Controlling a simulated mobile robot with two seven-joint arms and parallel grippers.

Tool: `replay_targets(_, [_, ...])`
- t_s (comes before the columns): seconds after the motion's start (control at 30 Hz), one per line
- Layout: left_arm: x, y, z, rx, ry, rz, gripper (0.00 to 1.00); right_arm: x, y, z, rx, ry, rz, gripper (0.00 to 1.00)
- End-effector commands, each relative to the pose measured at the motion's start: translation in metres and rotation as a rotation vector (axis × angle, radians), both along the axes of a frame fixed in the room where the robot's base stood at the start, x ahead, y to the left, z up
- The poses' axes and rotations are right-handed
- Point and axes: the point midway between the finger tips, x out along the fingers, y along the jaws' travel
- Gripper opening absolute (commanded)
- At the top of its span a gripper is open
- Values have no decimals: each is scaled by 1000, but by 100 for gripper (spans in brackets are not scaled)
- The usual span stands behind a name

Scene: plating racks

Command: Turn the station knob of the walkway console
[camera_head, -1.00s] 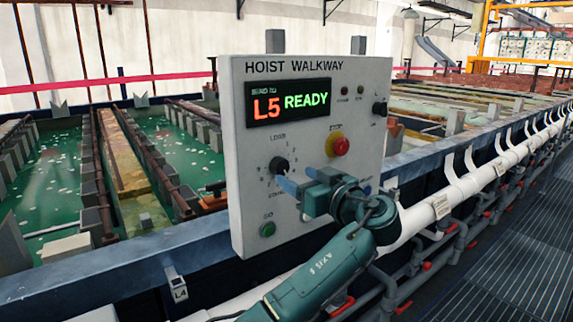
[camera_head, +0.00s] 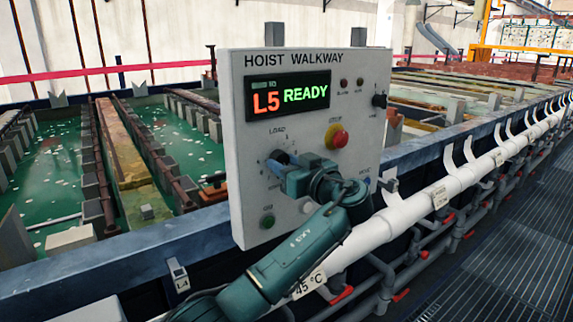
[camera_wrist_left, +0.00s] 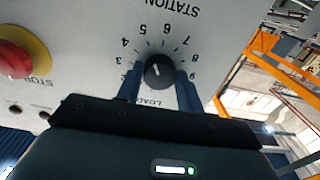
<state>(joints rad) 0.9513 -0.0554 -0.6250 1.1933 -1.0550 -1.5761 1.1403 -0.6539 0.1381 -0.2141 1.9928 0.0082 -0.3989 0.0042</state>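The walkway console (camera_head: 300,110) is a pale panel labelled HOIST WALKWAY. Its display (camera_head: 288,96) reads L5 in red and READY in green. The black station knob (camera_wrist_left: 159,70) has a short white mark and sits within a ring of numbers, with STATION and LOAD printed around it. My left gripper (camera_head: 279,161) is at the knob and mostly hides it in the head view. In the left wrist view, the two blue fingers (camera_wrist_left: 159,86) stand open on either side of the knob, seemingly with slight gaps. My right gripper is not in view.
A red stop button (camera_head: 338,137) on a yellow base, a green button (camera_head: 267,221) and another black knob (camera_head: 379,100) are on the same panel. A white pipe (camera_head: 410,210) runs below and right of it. Green tanks (camera_head: 50,160) lie behind.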

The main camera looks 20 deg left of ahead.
Motion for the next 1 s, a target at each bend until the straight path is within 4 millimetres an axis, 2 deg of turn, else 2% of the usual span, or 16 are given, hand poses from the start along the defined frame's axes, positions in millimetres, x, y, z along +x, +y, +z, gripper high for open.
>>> replay_targets(0.03, [0,0,0,0,0,1,30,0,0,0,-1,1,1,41])
replay_targets(0.23, [0,0,0,-1,1,1,14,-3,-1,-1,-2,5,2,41])
replay_targets(0.67, [-1,0,-1,61,79,1,14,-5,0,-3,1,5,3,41])
replay_targets(1.0, [-1,0,-1,234,306,0,14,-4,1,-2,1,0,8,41])
